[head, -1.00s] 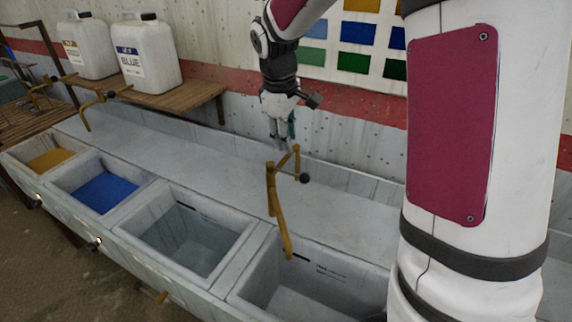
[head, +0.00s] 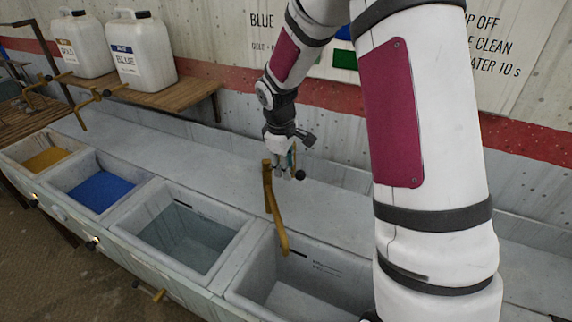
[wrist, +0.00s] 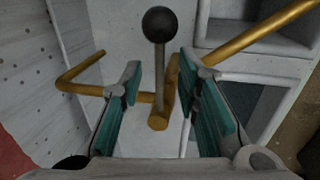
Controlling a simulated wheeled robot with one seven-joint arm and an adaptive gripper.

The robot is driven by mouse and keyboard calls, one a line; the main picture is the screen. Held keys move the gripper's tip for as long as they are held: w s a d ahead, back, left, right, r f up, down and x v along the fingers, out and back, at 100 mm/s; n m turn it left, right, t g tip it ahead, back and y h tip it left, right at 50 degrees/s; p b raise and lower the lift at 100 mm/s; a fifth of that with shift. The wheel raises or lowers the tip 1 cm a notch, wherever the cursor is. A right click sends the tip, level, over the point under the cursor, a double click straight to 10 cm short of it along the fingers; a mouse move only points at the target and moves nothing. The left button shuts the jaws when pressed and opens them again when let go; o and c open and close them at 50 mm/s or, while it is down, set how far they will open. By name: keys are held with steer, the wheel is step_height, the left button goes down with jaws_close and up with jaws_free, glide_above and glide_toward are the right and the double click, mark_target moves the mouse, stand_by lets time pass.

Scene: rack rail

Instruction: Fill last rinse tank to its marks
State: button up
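The last rinse tank (head: 330,283) is at the lower middle, partly hidden by my arm. Its inner wall has a dark line and small marks; no water shows on its pale floor. A brass tap spout (head: 275,212) hangs over its left side. The tap's lever has a black knob (head: 300,175), which also shows in the wrist view (wrist: 160,23). My gripper (head: 286,172) is at the tap. In the wrist view my gripper (wrist: 160,67) is open, with the lever's rod between its fingers and gaps on both sides.
Left of it are a tank of greyish liquid (head: 185,240), a blue tank (head: 102,191) and a gold tank (head: 48,159). Two white jugs, gold (head: 82,45) and blue (head: 140,52), stand on a wooden shelf (head: 190,92). The grey ledge behind the tanks is mostly clear.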

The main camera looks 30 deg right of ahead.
jaws_close()
steer(key=shift+a, duration=0.1)
steer(key=a+m+b, duration=0.1)
steer(key=m, duration=0.1)
steer(key=a+m+g, duration=0.1)
steer(key=m, duration=0.2)
steer(key=s+a+m+b, duration=0.1)
steer(key=a+m, duration=0.1)
steer(key=shift+b, duration=0.3)
steer(key=shift+w+a+m+g+b, duration=0.3)
steer(key=shift+a+m, duration=0.35)
steer(key=shift+m, duration=0.85)
steer(key=shift+w+a+m+g+b, duration=0.15)
steer(key=shift+w+a+m+g, duration=0.4)
steer(key=shift+m, duration=0.95)
steer(key=shift+w+a+m+g+b, duration=0.2)
steer(key=shift+a+m, duration=0.6)
steer(key=shift+m, duration=0.7)
